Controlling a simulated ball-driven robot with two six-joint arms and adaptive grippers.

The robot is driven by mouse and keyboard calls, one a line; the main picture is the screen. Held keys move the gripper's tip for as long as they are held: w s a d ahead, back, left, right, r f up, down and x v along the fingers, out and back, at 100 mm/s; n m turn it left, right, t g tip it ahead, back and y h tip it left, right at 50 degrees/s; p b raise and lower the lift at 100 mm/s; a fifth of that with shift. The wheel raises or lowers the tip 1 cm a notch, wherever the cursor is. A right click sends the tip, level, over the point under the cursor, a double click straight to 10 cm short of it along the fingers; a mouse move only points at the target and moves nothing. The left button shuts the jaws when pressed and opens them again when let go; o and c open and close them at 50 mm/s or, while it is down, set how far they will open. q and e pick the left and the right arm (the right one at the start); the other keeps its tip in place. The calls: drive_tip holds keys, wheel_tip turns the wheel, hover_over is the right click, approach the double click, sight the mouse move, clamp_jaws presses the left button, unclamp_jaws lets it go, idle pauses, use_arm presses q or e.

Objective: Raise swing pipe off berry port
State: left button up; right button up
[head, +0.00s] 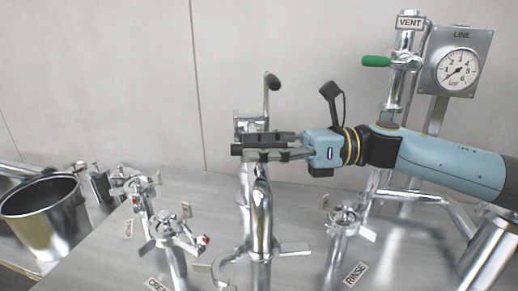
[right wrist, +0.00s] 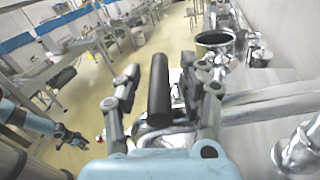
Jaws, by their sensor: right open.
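The chrome swing pipe (head: 261,210) stands at the middle of the panel in the head view, its lower end at a port with a clamp (head: 228,272). No berry label can be read there. A black grip (head: 237,149) is on the pipe's upper part; it shows as a dark rod in the right wrist view (right wrist: 159,88). My right gripper (head: 262,146) is open, with its fingers on either side of this grip; contact cannot be told. My left gripper (right wrist: 72,138) appears small at the left of the right wrist view, its jaws unclear.
Ports with clamps stand on both sides, near the CREAM label (head: 160,284) and the RINSE label (head: 356,273). A VENT valve (head: 398,62) with a green handle and a LINE gauge (head: 459,69) are behind my right arm. A steel bucket (head: 44,212) stands at left.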

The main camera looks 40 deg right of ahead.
drive_tip(key=shift+c, duration=0.6)
clamp_jaws()
